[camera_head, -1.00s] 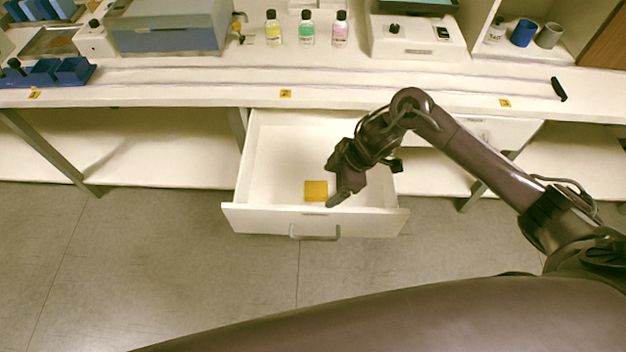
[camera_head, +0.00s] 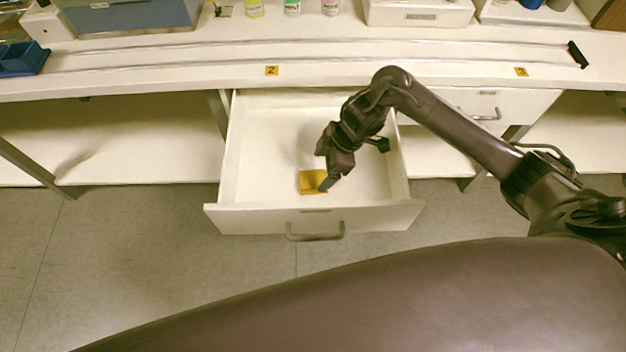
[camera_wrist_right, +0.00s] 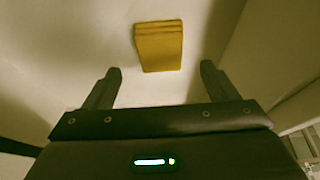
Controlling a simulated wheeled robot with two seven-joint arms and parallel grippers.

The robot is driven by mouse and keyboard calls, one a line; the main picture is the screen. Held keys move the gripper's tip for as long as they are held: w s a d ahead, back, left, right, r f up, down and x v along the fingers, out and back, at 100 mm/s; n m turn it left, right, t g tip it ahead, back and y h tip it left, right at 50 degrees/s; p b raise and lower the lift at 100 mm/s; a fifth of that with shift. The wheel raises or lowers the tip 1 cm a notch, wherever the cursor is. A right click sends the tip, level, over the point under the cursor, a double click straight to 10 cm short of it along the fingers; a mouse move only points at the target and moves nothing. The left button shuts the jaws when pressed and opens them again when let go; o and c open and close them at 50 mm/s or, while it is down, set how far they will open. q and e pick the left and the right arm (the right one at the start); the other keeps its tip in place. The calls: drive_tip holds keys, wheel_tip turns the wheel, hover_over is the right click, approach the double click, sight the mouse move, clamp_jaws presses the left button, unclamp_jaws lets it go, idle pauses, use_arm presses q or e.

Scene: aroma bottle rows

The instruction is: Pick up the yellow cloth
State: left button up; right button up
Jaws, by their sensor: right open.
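The yellow cloth (camera_head: 311,181) is a small folded square lying on the floor of the open white drawer (camera_head: 260,215), towards its front. In the right wrist view the cloth (camera_wrist_right: 159,46) lies ahead of the fingertips, centred between them and apart from both. My right gripper (camera_head: 327,182) reaches down into the drawer and covers part of the cloth's right side in the head view. In the right wrist view my right gripper (camera_wrist_right: 160,72) is open, with nothing between its fingers. My left gripper is not in view.
The drawer's front panel with its handle (camera_head: 315,236) stands towards me, and its side walls flank the gripper. The bench top (camera_head: 170,70) runs above, with several bottles (camera_head: 292,6) and boxes at the back. A closed drawer (camera_head: 485,108) is to the right.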

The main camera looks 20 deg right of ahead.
sight(315, 179)
drive_tip(key=x, duration=0.5)
drive_tip(key=shift+f, duration=0.3)
drive_tip(key=shift+c, duration=0.3)
drive_tip(key=c, duration=1)
